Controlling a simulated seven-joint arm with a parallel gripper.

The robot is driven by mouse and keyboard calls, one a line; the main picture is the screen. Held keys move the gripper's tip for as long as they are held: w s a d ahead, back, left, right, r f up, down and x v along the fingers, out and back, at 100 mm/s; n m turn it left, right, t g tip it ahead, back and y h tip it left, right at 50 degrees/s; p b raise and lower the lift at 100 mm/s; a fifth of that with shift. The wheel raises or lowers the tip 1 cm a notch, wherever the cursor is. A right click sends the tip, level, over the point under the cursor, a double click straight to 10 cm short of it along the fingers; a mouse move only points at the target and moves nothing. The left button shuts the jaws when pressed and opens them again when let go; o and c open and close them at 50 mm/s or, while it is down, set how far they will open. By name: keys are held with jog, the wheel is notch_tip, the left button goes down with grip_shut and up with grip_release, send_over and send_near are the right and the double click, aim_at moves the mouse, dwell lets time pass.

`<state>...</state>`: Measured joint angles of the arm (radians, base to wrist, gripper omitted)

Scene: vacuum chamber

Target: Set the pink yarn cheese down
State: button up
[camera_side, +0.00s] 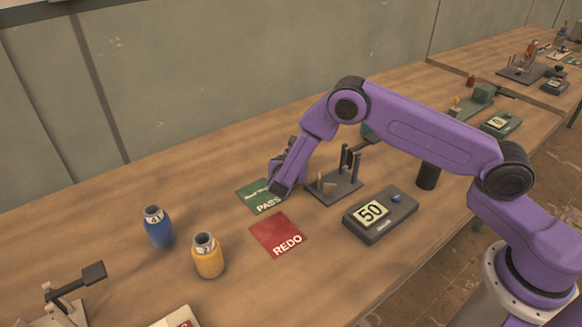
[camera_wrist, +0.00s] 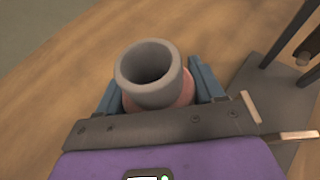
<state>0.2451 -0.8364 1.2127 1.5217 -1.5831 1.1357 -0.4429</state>
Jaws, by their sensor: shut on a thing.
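The pink yarn cheese (camera_wrist: 188,91) is between my gripper's fingers in the wrist view. Its grey tube (camera_wrist: 124,87) stands out of the pink yarn with the open end toward the camera. My gripper (camera_wrist: 155,90) is shut on it, with a blue finger on each side. In the side view my gripper (camera_side: 279,177) is low, at the upper right edge of the green PASS mat (camera_side: 252,198). The cheese is hidden there. I cannot tell whether its base touches anything. The red REDO mat (camera_side: 270,241) lies nearer the camera and is bare.
A dark stand with posts (camera_side: 340,187) is close to the right of my gripper. A blue cheese (camera_side: 158,232) and a yellow cheese (camera_side: 208,263) stand at left. Clear tabletop lies behind the mats.

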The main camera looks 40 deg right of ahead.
jog(key=shift+r, duration=0.5)
notch_tip(320, 180, up, 2)
jog(key=shift+r, duration=0.1)
jog(key=s+r, duration=0.5)
jog(key=r, duration=0.1)
notch_tip(320, 180, up, 4)
send_over(330, 189)
jog(key=a, duration=0.2)
jog(key=w+d+f+n+t+y, duration=0.1)
jog(key=w+d+n+t+y, duration=0.2)
jog(key=w+d+n+y, duration=0.15)
jog(key=shift+s+d+f+n+t+y, duration=0.15)
jog(key=shift+f+n+y, duration=0.65)
jog(key=shift+f, duration=1.05)
jog(key=shift+w+d+f+n+t+y, duration=0.15)
jog(key=shift+f+n+y, duration=0.65)
jog(key=shift+f, duration=1.05)
jog(key=shift+s+d+f+n+t+y, duration=0.15)
jog(key=shift+f+n+y, duration=0.65)
jog(key=shift+f, duration=1.05)
jog(key=shift+f, duration=0.15)
